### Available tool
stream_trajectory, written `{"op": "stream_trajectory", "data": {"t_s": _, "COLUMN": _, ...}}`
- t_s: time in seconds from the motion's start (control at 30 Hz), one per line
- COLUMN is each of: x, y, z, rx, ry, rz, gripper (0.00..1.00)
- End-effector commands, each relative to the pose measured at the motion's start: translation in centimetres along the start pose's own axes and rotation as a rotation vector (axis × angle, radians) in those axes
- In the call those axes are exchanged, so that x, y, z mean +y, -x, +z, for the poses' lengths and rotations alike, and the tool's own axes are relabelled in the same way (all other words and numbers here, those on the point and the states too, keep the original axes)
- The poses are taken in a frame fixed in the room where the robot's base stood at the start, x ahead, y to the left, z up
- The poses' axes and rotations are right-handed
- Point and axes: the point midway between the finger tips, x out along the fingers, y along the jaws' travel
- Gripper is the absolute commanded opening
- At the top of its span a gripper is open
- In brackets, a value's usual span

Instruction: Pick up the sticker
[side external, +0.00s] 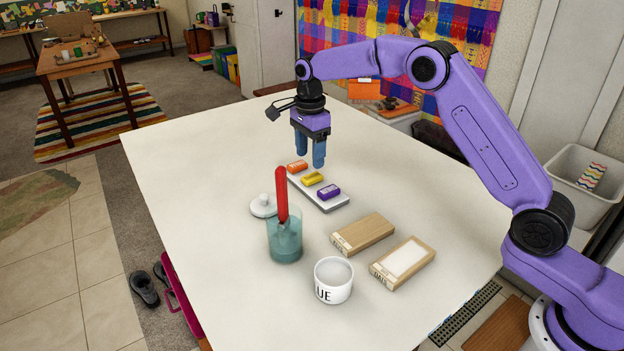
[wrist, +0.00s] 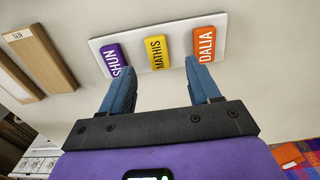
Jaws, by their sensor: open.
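Three small name pieces lie in a row on a white tray (side external: 325,203): orange (side external: 297,166), yellow (side external: 312,178) and purple (side external: 328,191). In the wrist view they read DALIA (wrist: 207,41), MATHIS (wrist: 155,50) and SHUN (wrist: 113,60). I cannot tell which one the task calls the sticker. My gripper (side external: 310,155) points down above the orange end of the tray, apart from the pieces. Its blue fingers also show in the wrist view (wrist: 158,80), open, with nothing between them.
Two wooden boxes (side external: 362,234) (side external: 424,261) lie right of the tray. In front stand a white cup (side external: 333,289) lettered UE and a teal glass (side external: 285,247) holding a tall red object (side external: 281,195). The left of the table (side external: 190,180) is clear.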

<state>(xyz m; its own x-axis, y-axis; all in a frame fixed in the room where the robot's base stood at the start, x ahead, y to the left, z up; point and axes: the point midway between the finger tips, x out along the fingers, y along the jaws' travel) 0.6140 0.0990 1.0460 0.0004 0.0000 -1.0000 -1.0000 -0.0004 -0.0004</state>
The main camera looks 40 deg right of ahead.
Motion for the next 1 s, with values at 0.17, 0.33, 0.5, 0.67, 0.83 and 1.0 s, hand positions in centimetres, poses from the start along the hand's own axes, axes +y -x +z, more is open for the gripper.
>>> {"op": "stream_trajectory", "data": {"t_s": 0.17, "x": 0.1, "y": -1.0, "z": -0.1, "rx": 0.000, "ry": 0.000, "rz": 0.002, "gripper": 0.62}}
{"op": "stream_trajectory", "data": {"t_s": 0.33, "x": 0.4, "y": -3.2, "z": -0.4, "rx": 0.001, "ry": -0.001, "rz": 0.004, "gripper": 0.62}}
{"op": "stream_trajectory", "data": {"t_s": 0.5, "x": 0.4, "y": -5.2, "z": -0.3, "rx": 0.000, "ry": 0.000, "rz": 0.002, "gripper": 0.62}}
{"op": "stream_trajectory", "data": {"t_s": 0.67, "x": 0.4, "y": -5.7, "z": -0.4, "rx": 0.000, "ry": -0.001, "rz": 0.000, "gripper": 0.62}}
{"op": "stream_trajectory", "data": {"t_s": 0.83, "x": 0.4, "y": -5.7, "z": -0.3, "rx": 0.000, "ry": 0.000, "rz": 0.000, "gripper": 0.58}}
{"op": "stream_trajectory", "data": {"t_s": 1.0, "x": 0.4, "y": -5.7, "z": -0.3, "rx": 0.000, "ry": 0.000, "rz": 0.000, "gripper": 0.03}}
